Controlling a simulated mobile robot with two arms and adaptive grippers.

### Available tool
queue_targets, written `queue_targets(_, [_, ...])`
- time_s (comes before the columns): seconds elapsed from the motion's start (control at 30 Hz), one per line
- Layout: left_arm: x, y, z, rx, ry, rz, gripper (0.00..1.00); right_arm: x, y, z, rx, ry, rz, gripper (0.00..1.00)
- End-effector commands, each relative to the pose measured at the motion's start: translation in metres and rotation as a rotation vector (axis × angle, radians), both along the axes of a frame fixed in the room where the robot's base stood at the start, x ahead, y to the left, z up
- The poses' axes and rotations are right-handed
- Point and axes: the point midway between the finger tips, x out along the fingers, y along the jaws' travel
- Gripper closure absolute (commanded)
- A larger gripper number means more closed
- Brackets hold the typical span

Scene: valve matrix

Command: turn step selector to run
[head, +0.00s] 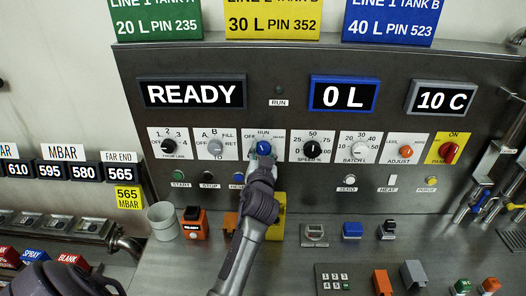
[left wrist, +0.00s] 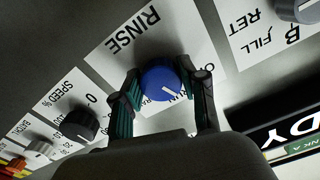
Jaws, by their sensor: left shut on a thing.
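The step selector is a round blue knob (head: 263,148) on a white label plate marked OFF and RUN in the head view. The knob also shows large in the left wrist view (left wrist: 158,84), where RINSE reads on the plate. A white pointer line on it points toward the lower right there, at lettering partly hidden by a finger. My left gripper (head: 262,158) is shut on the knob, with one finger on each side, as the left wrist view (left wrist: 161,90) shows. My right gripper is not in view.
The black speed knob (head: 311,148) and a grey selector (head: 215,147) flank the blue knob closely. A display reads READY (head: 191,94); another reads 0 L (head: 344,95). A grey cup (head: 163,221) and several small blocks stand on the ledge below.

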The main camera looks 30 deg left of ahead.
Motion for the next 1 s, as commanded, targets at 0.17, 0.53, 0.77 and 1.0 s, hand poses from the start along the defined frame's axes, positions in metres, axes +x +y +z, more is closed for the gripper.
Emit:
queue_targets(0.17, [-0.0003, 0.0008, 0.0011, 0.122, 0.075, 0.000, 0.92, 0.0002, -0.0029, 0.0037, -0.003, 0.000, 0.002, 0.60])
queue_targets(0.53, [-0.0006, 0.0015, 0.0011, 0.282, 0.173, 0.001, 0.92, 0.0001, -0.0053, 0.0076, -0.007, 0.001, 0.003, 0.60])
queue_targets(0.77, [-0.0006, 0.0016, 0.0010, 0.315, 0.193, 0.001, 0.92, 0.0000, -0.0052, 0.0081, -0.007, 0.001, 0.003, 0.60])
queue_targets(1.0, [-0.0007, 0.0017, 0.0011, 0.318, 0.195, 0.001, 0.92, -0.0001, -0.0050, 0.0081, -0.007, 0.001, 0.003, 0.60])
